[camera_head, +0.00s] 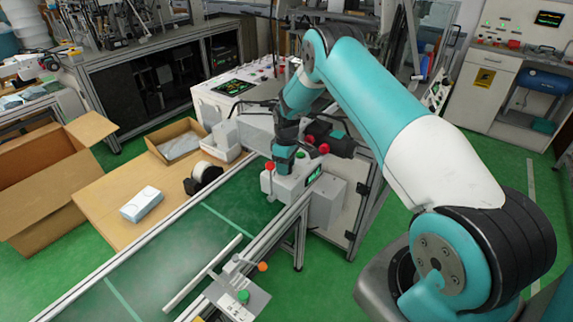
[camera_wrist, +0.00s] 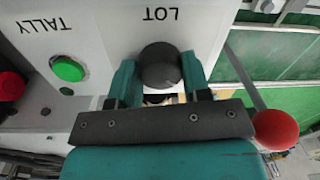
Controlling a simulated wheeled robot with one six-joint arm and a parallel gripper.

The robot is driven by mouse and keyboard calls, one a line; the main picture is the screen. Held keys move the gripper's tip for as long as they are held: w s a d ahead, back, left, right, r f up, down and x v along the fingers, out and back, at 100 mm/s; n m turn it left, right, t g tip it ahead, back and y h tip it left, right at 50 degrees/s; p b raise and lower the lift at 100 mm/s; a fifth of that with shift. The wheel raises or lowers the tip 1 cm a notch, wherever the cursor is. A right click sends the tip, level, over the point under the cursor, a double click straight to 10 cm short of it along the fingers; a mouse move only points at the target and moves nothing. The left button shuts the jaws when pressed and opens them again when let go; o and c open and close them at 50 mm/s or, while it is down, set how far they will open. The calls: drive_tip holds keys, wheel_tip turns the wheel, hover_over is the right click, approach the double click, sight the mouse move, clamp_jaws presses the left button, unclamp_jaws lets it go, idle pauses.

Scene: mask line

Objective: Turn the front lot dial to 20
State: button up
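The lot dial (camera_wrist: 160,66) is a dark round knob on a white panel (camera_wrist: 105,25), under the upside-down word LOT in the wrist view. My gripper (camera_wrist: 160,60) has its teal fingers on either side of the dial, very close to its edges. I cannot tell whether both fingers press on it. The dial's pointer and scale are not readable. In the head view my gripper (camera_head: 285,158) reaches down to the white machine (camera_head: 324,205) beside the conveyor; the dial is hidden there. A small green-lit display (camera_head: 314,175) is on that machine, its digits unreadable.
A green button (camera_wrist: 68,68) marked TALLY and a red knob (camera_wrist: 12,86) lie left of the dial in the wrist view. A red ball (camera_wrist: 275,130) sits close to my gripper's right side. The conveyor (camera_head: 190,245) carries nothing near the machine.

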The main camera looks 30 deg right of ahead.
drive_tip(key=shift+d, duration=0.1)
drive_tip(key=c, duration=0.4)
drive_tip(key=shift+o, duration=0.2)
drive_tip(key=m+b, duration=0.3)
drive_tip(key=shift+f+m, duration=0.15)
drive_tip(key=shift+m, duration=0.15)
drive_tip(key=m+b, duration=0.2)
drive_tip(key=m, duration=0.3)
drive_tip(key=shift+t+b, duration=0.3)
drive_tip(key=shift+b, duration=0.1)
drive_tip(key=m+b, duration=0.1)
drive_tip(key=m, duration=0.4)
drive_tip(key=shift+m+b, duration=0.35)
drive_tip(key=shift+m, duration=0.05)
drive_tip(key=m+b, duration=0.1)
drive_tip(key=m, duration=0.4)
drive_tip(key=shift+r, duration=0.2)
drive_tip(key=shift+m, duration=0.4)
